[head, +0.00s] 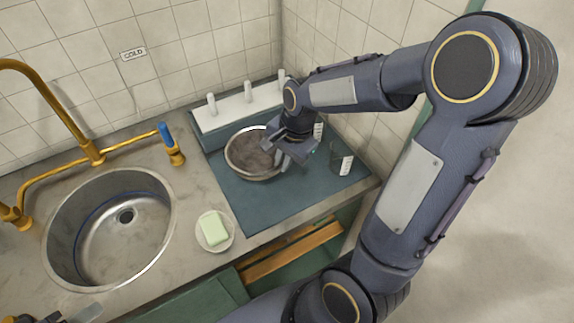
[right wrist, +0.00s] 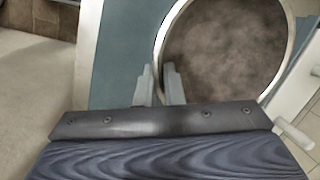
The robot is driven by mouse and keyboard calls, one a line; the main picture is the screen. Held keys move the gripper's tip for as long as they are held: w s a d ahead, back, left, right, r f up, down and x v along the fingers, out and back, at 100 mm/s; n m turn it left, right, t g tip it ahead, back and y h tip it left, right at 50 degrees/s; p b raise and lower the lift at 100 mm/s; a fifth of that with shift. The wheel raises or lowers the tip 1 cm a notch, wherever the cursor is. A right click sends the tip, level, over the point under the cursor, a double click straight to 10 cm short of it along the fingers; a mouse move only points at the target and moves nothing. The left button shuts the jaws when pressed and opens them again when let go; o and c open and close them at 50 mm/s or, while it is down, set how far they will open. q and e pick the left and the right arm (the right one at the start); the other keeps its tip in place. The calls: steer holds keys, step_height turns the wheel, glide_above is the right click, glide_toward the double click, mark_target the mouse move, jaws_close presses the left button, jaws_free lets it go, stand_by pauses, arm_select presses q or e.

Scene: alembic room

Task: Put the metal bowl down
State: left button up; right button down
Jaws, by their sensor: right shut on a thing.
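The metal bowl (head: 240,160) is round with a bright rim and a mottled brown-grey inside. It is at the blue-green mat (head: 262,199) on the counter, in front of the white peg rack. My right gripper (head: 272,147) is shut on the bowl's right rim. In the right wrist view my fingers (right wrist: 160,86) pinch the rim of the bowl (right wrist: 225,45). The bowl looks about level; I cannot tell whether its base touches the mat.
The white peg rack (head: 240,108) stands behind the bowl. A clear glass (head: 341,160) stands right of it on the mat. A dish with green soap (head: 214,230) and the steel sink (head: 110,230) lie to the left. The mat's front part is clear.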

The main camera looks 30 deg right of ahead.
steer(key=shift+w+d+f, duration=0.35)
steer(key=shift+d+f, duration=0.05)
steer(key=shift+f, duration=0.25)
steer(key=shift+w+d+f, duration=0.3)
steer(key=shift+d+f, duration=0.1)
steer(key=shift+f, duration=0.2)
steer(key=shift+d+x, duration=0.2)
steer(key=shift+x, duration=0.65)
steer(key=shift+d+x, duration=0.2)
steer(key=shift+x, duration=0.6)
steer(key=shift+s+f, duration=0.1)
steer(key=shift+f, duration=0.05)
steer(key=shift+f, duration=0.15)
steer(key=c, duration=1.5)
jaws_free()
steer(key=shift+c, duration=0.2)
